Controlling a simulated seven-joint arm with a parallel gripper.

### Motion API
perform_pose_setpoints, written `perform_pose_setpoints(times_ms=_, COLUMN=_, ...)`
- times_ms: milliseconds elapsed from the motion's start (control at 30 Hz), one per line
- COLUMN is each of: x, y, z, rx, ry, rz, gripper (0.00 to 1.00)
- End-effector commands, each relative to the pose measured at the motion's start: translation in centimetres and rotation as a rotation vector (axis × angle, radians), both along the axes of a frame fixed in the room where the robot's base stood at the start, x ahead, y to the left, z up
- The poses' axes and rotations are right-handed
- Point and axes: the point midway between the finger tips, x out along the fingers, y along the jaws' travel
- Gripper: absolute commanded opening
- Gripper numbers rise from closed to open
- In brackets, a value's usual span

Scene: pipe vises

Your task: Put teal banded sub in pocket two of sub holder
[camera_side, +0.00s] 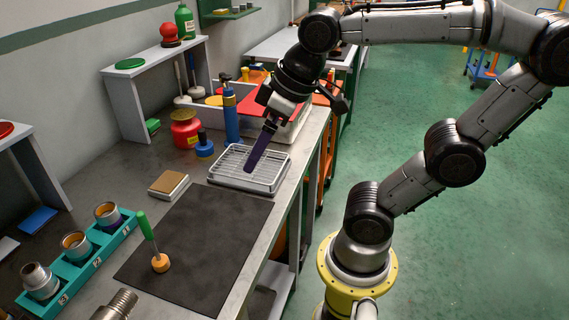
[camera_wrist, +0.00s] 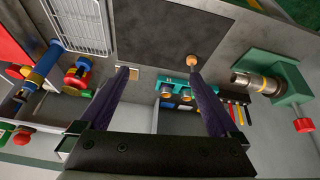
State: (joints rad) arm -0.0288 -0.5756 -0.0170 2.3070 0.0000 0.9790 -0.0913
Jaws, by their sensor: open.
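My gripper (camera_side: 253,165) hangs over the wire-racked tray in the side view, its purple fingers pointing down. In the wrist view my gripper (camera_wrist: 160,75) is open, with nothing between its fingers. The teal sub holder (camera_side: 97,262) lies at the lower left of the side view, with pockets numbered 1, 2 and 3. Metal ring-shaped pieces with orange or copper tones show at pockets one (camera_side: 107,212) and two (camera_side: 75,244). A silver threaded piece (camera_side: 39,279) stands at pocket three. The holder also shows in the wrist view (camera_wrist: 181,88), partly hidden. I cannot make out a teal band.
A green-handled tool (camera_side: 148,228) stands on the mat near the holder. A blue cylinder (camera_side: 231,118) and red pot (camera_side: 185,128) stand behind.

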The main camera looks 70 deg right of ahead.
Motion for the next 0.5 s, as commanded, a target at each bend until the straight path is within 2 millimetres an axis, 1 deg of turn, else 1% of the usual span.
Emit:
perform_pose_setpoints(times_ms=33, x=-1.5, y=-0.2, z=-1.1, rx=0.011, ry=-0.014, rz=-0.033, gripper=0.97)
perform_pose_setpoints(times_ms=100, x=-2.8, y=-0.4, z=-2.4, rx=0.024, ry=-0.027, rz=-0.066, gripper=0.97)
perform_pose_setpoints(times_ms=200, x=-3.9, y=-0.6, z=-3.6, rx=0.037, ry=-0.039, rz=-0.098, gripper=0.97)
perform_pose_setpoints(times_ms=300, x=-4.3, y=-0.6, z=-4.1, rx=0.043, ry=-0.044, rz=-0.112, gripper=0.97)
perform_pose_setpoints(times_ms=500, x=-4.3, y=-0.6, z=-4.1, rx=0.043, ry=-0.043, rz=-0.113, gripper=0.97)
